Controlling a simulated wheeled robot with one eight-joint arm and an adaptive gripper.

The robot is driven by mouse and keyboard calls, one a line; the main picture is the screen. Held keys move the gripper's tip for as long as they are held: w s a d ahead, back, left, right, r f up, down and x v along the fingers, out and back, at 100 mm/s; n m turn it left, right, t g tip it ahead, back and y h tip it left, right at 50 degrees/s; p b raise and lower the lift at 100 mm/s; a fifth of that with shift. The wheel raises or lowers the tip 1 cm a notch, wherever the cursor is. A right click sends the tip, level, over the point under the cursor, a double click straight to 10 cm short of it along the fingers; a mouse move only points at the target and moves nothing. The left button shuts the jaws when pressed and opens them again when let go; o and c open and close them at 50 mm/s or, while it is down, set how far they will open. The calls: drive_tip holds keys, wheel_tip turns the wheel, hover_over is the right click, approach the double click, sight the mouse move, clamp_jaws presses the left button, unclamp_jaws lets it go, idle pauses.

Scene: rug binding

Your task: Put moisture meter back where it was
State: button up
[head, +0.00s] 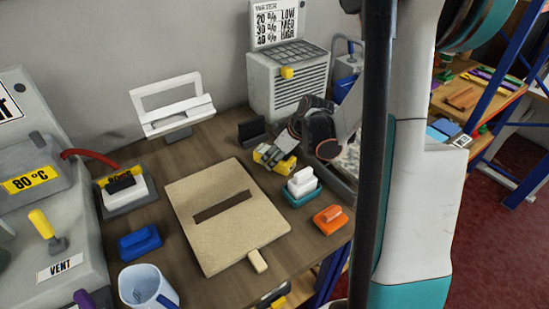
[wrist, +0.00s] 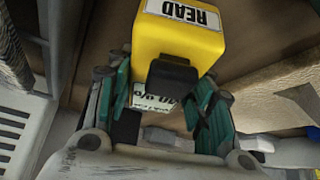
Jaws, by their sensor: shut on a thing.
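The moisture meter is a yellow block with a black part and a READ label. In the wrist view the meter (wrist: 185,40) sits between the teal-padded fingers of my gripper (wrist: 165,110), which is shut on it. In the head view the meter (head: 265,155) is at the dark gripper (head: 287,143), over the back right of the table, left of the teal tray. I cannot tell whether the meter touches the table. A small black holder (head: 252,131) stands just behind it. Nothing in view clearly marks the meter's earlier place.
A tan board (head: 240,235) with a dark slot fills the table's middle. A teal tray (head: 301,196) with a white-handled block and an orange block (head: 330,219) lie to its right. A white stand (head: 172,107) and grey vented unit (head: 290,85) are behind. A blue block (head: 140,242) and mug (head: 148,286) are left.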

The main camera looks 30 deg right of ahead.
drive_tip(key=shift+r, duration=0.1)
drive_tip(key=o, duration=1.3)
drive_tip(key=p+v, duration=0.4)
drive_tip(key=v, duration=0.8)
